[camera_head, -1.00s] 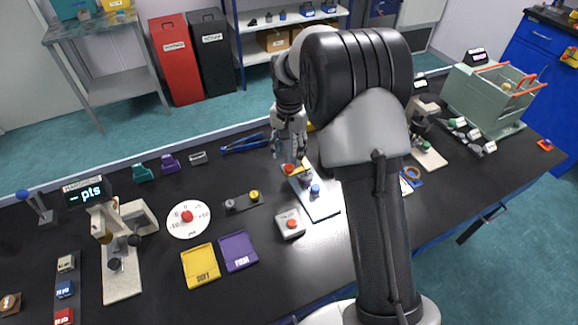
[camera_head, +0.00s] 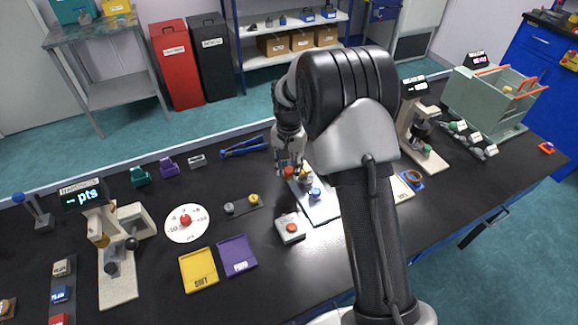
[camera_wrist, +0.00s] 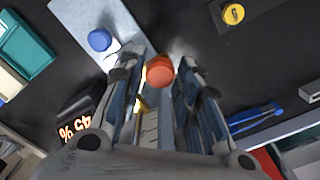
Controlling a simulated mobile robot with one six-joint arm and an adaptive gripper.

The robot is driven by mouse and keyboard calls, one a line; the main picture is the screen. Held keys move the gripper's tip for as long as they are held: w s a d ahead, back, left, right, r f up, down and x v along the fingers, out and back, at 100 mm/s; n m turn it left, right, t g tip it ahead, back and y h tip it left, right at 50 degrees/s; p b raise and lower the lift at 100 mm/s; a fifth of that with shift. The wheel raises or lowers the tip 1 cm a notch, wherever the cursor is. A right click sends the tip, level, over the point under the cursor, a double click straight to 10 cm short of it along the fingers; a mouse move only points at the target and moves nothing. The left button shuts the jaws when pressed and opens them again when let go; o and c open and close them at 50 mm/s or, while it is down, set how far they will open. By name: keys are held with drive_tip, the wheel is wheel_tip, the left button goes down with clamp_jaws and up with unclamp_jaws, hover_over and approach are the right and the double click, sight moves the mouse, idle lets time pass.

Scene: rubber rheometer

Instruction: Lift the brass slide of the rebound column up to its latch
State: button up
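The rebound column's pale base plate (camera_head: 322,211) stands on the black bench, with a blue knob (camera_head: 315,193) on its near part. A red-orange cap (camera_head: 289,172) shows just below my gripper (camera_head: 289,160). A yellow brass-coloured part (camera_head: 304,173), probably the slide, is beside the cap. My arm and gripper hide much of the column. In the wrist view my gripper (camera_wrist: 157,72) is open, its fingers on either side of the red-orange cap (camera_wrist: 160,71). A bit of brass colour (camera_wrist: 141,104) shows by the left finger. I cannot tell whether either finger touches anything.
A grey box with a red button (camera_head: 290,228) stands in front of the plate. A hardness tester (camera_head: 119,250) and a round dial (camera_head: 187,222) are to the left. Blue pliers (camera_head: 243,147) lie behind. Another bench instrument (camera_head: 420,140) stands right of my arm.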

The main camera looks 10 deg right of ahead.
clamp_jaws()
idle(0.3)
wheel_tip(320, 180, up, 20)
drive_tip(key=p, duration=1.4)
drive_tip(key=shift+r, duration=0.2)
drive_tip(key=shift+w+r, duration=0.1)
drive_tip(key=shift+w, duration=0.05)
drive_tip(key=shift+o, duration=0.3)
unclamp_jaws()
drive_tip(key=o, duration=0.4)
